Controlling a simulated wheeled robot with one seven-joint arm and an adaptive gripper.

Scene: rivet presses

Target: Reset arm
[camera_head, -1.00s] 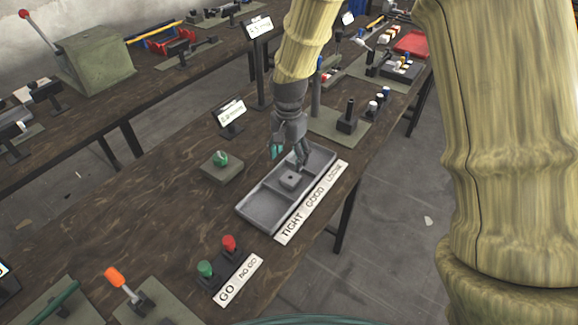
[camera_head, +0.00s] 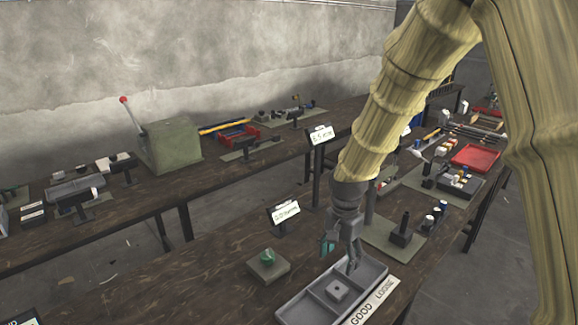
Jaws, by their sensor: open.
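My gripper (camera_head: 342,256) hangs from my yellow-sleeved arm above the far part of the grey sorting tray (camera_head: 318,308). Its fingers are apart and point down, with nothing seen between them. A small grey block with a dark hole (camera_head: 337,290) lies in a middle compartment of the tray, below the fingers and apart from them. The tray's near end is cut off by the frame.
A green knob on a square base (camera_head: 267,262) stands left of the tray. Small display stands (camera_head: 284,213) and a taller sign post (camera_head: 319,150) stand behind. A post on a green mat (camera_head: 401,232) is to the right. A back bench holds a green box press (camera_head: 168,145).

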